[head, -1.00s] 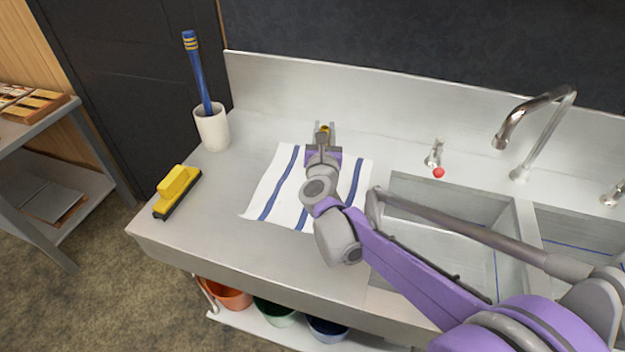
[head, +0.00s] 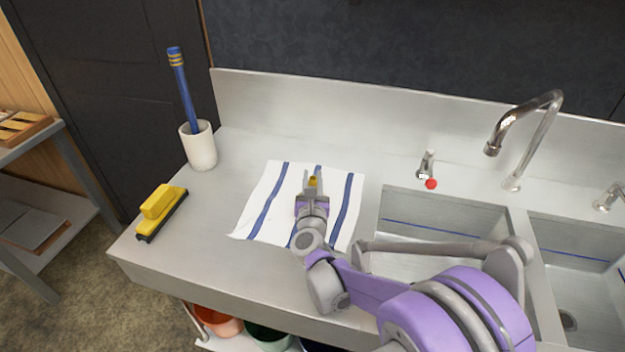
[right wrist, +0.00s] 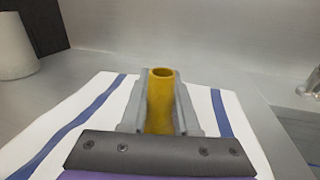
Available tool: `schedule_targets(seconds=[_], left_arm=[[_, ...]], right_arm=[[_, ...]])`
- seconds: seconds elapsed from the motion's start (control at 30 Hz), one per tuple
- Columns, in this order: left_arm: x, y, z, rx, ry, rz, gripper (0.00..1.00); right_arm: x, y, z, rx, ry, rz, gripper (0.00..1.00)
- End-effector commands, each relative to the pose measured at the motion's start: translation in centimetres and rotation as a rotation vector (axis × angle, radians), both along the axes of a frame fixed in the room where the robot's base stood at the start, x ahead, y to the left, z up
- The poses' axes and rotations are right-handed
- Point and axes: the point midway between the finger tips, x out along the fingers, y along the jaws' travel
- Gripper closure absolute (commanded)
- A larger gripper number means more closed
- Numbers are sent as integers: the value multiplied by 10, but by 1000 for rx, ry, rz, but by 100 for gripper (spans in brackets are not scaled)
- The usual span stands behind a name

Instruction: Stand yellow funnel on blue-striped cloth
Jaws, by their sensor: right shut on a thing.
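The blue-striped cloth (head: 269,190) lies flat on the steel counter left of the sink, white with blue stripes. My right gripper (head: 312,180) is over the cloth, shut on the yellow funnel (head: 313,182). In the right wrist view the funnel (right wrist: 161,100) shows as an upright yellow tube with an open round top, between the two grey fingers (right wrist: 160,105). Its lower part is hidden behind the gripper body, so I cannot tell whether it touches the cloth (right wrist: 62,128). My left gripper is not in view.
A white cup (head: 199,148) with a blue-handled brush (head: 183,90) stands at the back left. The sink (head: 440,222) and faucet (head: 525,130) are to the right.

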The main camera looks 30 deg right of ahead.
Motion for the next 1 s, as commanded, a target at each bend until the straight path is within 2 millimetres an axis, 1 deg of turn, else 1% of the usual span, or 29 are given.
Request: schedule_targets(seconds=[0.2, 0.23, 0.3, 0.4, 0.63, 0.77, 0.87, 1.0], left_arm=[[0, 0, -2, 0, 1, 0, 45], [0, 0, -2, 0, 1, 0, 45], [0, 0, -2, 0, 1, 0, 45], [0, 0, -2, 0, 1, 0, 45], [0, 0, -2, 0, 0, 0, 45], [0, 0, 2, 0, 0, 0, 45], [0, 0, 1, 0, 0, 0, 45], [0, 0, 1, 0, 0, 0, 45]], right_arm=[[0, 0, -3, 0, 0, 0, 100], [0, 0, -3, 0, 0, 0, 69], [0, 0, -2, 1, -1, 0, 56], [0, 0, -2, 1, -1, 0, 41], [0, 0, -2, 0, 0, 0, 41], [-1, 1, 2, 1, -1, 0, 41], [-12, 9, 1, 1, -1, 1, 41], [-37, 26, 1, 1, -1, 2, 41]])
